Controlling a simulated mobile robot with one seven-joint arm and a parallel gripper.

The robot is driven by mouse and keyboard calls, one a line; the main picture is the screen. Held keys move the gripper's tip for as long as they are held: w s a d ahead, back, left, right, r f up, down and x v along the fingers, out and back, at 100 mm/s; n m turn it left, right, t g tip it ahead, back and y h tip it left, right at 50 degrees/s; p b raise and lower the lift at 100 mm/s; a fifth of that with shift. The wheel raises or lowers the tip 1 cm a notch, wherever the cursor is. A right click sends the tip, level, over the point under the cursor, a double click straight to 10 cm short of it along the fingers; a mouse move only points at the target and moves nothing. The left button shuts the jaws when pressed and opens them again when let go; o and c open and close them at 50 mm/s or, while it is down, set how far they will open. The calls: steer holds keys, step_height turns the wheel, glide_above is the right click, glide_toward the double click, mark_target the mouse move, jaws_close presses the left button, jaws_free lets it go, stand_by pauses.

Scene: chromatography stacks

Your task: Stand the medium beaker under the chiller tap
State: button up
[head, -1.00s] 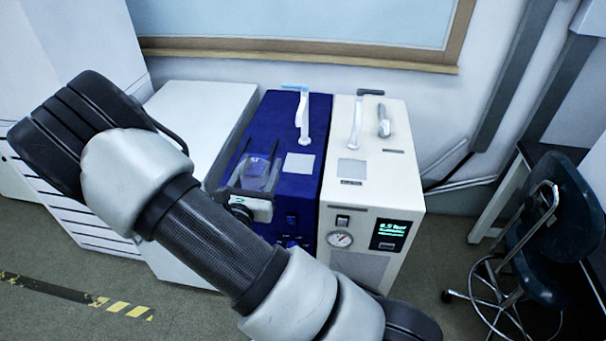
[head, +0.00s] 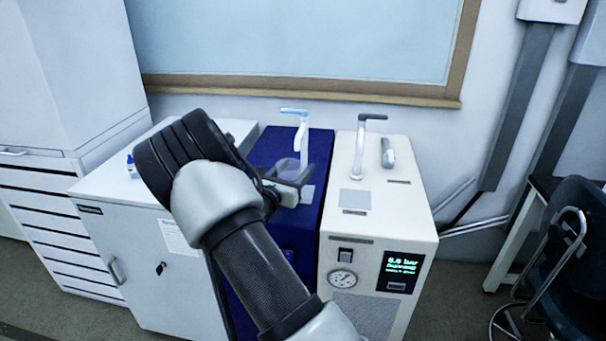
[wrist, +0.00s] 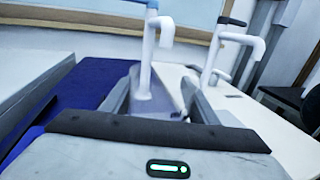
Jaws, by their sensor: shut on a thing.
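My gripper (head: 290,188) is shut on a clear beaker (head: 284,172), held over the top of the blue unit. The beaker looks upright, close to the white tap (head: 302,140) with a blue handle on that unit. In the wrist view the beaker (wrist: 155,108) is a faint see-through shape between my fingers (wrist: 158,100); the blue unit's tap (wrist: 150,50) rises just beyond it. The beaker's base is partly hidden, so I cannot tell whether it touches the surface or is under the spout. No readable label shows which unit is the chiller.
A cream unit (head: 375,215) with a gauge, a lit display and a grey-handled tap (head: 362,145) stands right of the blue unit (head: 318,215). A white cabinet (head: 125,235) stands left, with a small blue-and-white bottle (head: 132,167) on top. A dark chair (head: 570,240) is at right.

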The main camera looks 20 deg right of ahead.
mark_target(289, 179)
steer(key=x, duration=0.5)
steer(key=shift+w+d, duration=0.1)
steer(key=shift+d+f+b, duration=0.1)
steer(key=shift+f+b, duration=0.55)
steer(key=shift+f, duration=1.1)
steer(key=shift+f, duration=0.15)
steer(key=o, duration=1.1)
steer(key=p+v, duration=0.1)
steer(key=v, duration=1.1)
